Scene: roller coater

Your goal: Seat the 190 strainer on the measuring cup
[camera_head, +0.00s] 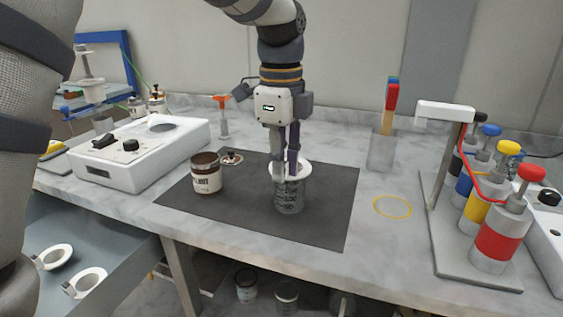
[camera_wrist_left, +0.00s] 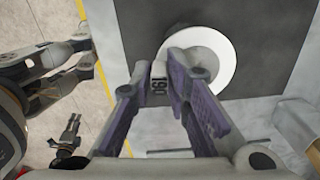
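The 190 strainer (camera_head: 301,166) is a white ring with a tab marked 190 (camera_wrist_left: 158,87). My left gripper (camera_head: 285,165) points down and is shut on that tab. The ring is right over the mouth of the measuring cup (camera_head: 289,198), a grey-green cup with dark print on the dark mat. I cannot tell whether the ring touches the cup's rim. In the left wrist view the strainer (camera_wrist_left: 227,48) covers the cup. My right gripper (camera_wrist_left: 85,57) shows at the left of that view, with a gap between its fingers, and looks empty.
A labelled tin (camera_head: 206,178) stands on the mat (camera_head: 325,222) left of the cup. A yellow ring (camera_head: 392,207) lies to the right, before the pump-bottle stand (camera_head: 470,268). A white device (camera_head: 140,155) is at left. An open drawer (camera_head: 110,250) holds two more white strainers.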

